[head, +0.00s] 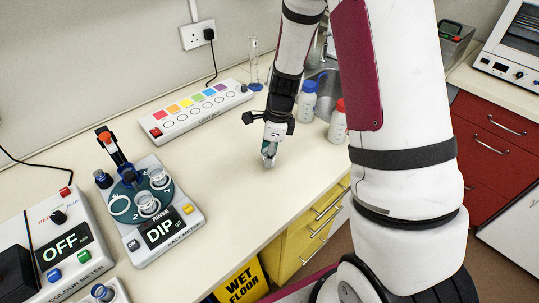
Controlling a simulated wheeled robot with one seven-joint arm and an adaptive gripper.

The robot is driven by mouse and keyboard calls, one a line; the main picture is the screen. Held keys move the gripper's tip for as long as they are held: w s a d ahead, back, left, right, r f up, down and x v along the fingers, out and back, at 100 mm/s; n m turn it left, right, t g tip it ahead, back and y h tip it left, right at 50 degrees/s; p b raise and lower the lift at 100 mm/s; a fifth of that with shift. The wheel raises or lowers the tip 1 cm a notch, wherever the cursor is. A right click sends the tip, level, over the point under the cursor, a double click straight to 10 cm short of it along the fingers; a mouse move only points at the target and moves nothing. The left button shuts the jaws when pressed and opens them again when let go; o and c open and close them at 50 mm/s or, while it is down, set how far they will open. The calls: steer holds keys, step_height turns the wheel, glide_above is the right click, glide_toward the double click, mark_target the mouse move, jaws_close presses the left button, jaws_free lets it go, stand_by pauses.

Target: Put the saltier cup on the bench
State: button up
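The salt meter (174,231) stands on the left of the bench (235,190), and its display reads "DIP". Its dark teal turntable (131,190) carries a clear cup (147,204) at the front and another clear cup (159,178) at the right. A white ring mark (119,206) at the left of the turntable looks empty. My gripper (269,158) points down, low over the bench to the right of the meter. Its fingertips look close together; whether a small clear thing is between them is too small to tell.
The colour meter (68,240), reading "OFF", is at the left edge. A light box (195,108) with coloured squares lies along the wall. A blue-capped bottle (307,101) and a red-capped bottle (338,125) stand right of my gripper. The bench between meter and gripper is clear.

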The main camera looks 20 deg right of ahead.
steer(key=shift+f, duration=0.55)
steer(key=shift+f, duration=0.1)
steer(key=o, duration=1.1)
step_height(320, 180, up, 12)
steer(key=d, duration=0.2)
steer(key=s+a+r+n+t, duration=0.1)
steer(key=s+a+r+n, duration=0.1)
steer(key=s+r+n, duration=0.4)
steer(key=s+a+r+n+t, duration=0.1)
steer(key=s+a+r+n, duration=0.3)
steer(key=r, duration=0.3)
steer(key=shift+s+d+r+n+t+h+b, duration=0.1)
steer(key=shift+s+r+n+t+h, duration=0.5)
steer(key=shift+s+n, duration=1.5)
steer(key=shift+s+r+n+t+y+b, duration=0.1)
steer(key=shift+s+r+n+t, duration=0.15)
steer(key=shift+s+r+n, duration=1.35)
steer(key=shift+s+d+r+n+t+h+b, duration=0.1)
steer(key=shift+s+r+n+t+h, duration=0.3)
steer(key=shift+s+n, duration=2.15)
